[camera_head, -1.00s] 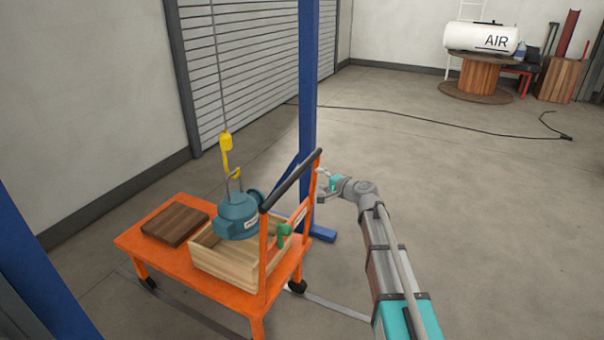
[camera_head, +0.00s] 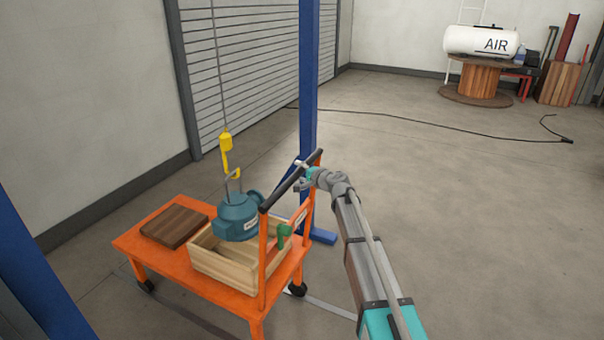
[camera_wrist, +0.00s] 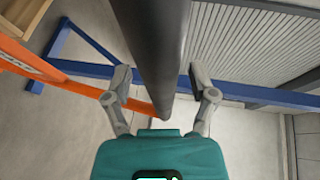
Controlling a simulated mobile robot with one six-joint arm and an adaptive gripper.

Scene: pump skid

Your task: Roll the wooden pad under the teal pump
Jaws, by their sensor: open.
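The wooden pad (camera_head: 175,224) is a dark brown square block lying on the left end of the orange cart (camera_head: 133,243). The teal pump (camera_head: 237,214) hangs from a yellow hook (camera_head: 227,160) on a line, over or just behind the wooden crate (camera_head: 222,266); I cannot tell the exact gap. My gripper (camera_head: 303,175) is open at the far end of the cart's dark handle bar (camera_head: 285,189). In the wrist view, the bar (camera_wrist: 158,40) runs between the open fingers of my gripper (camera_wrist: 160,82), with no clear finger contact.
A green part (camera_head: 284,232) is at the crate's right side. A blue post (camera_head: 308,80) stands behind the cart, and another (camera_head: 35,275) is at the left. A black cable (camera_head: 440,121) lies on the floor.

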